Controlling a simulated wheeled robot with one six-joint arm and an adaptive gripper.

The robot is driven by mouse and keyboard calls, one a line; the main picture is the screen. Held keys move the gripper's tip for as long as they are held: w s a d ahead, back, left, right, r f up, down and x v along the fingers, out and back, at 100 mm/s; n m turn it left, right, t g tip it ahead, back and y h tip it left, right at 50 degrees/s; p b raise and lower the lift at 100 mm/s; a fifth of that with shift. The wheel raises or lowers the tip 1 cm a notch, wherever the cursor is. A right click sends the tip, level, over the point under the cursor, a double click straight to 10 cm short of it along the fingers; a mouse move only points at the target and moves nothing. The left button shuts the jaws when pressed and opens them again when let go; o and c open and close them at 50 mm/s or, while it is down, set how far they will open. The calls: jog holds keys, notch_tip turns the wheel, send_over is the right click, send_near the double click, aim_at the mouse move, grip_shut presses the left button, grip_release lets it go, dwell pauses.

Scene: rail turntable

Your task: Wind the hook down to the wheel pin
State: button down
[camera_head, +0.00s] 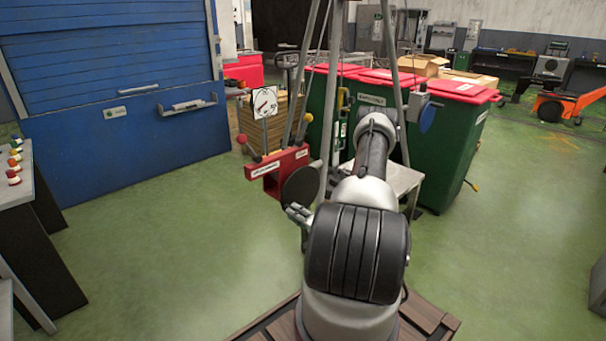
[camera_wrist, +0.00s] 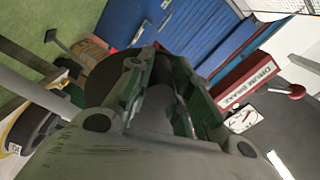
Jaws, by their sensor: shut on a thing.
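My gripper (camera_head: 298,212) is low at the left of my arm, beside a dark round disc (camera_head: 301,187) on the hoist frame. In the wrist view my gripper (camera_wrist: 168,75) has its fingers shut around a dark, handle-like part (camera_wrist: 158,108), mostly hidden between them. The disc (camera_wrist: 108,76) lies just behind the fingers. A red bar (camera_head: 277,170) is beside the disc; in the wrist view its label (camera_wrist: 250,85) reads "drum brake". A white dial (camera_head: 264,102) stands above the bar. I cannot clearly make out the hook or the wheel pin.
A lever with a red knob (camera_head: 241,138) stands by the bar. Tall frame legs (camera_head: 330,90) rise behind my arm. Green bins (camera_head: 440,145) with red lids stand behind. A dark bench (camera_head: 40,240) is at left. Green floor is free between bench and frame.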

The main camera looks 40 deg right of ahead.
jog(key=shift+d+f+n, duration=0.3)
jog(key=shift+f+n, duration=0.4)
jog(key=shift+n, duration=0.2)
jog(key=shift+d+f+n, duration=0.55)
jog(key=shift+f+n, duration=0.15)
jog(key=shift+n, duration=0.5)
jog(key=c, duration=1.3)
grip_release()
jog(key=shift+o, duration=1.3)
jog(key=shift+s, duration=0.1)
jog(key=s, duration=0.7)
jog(key=shift+s+d, duration=0.3)
jog(key=shift+s, duration=0.05)
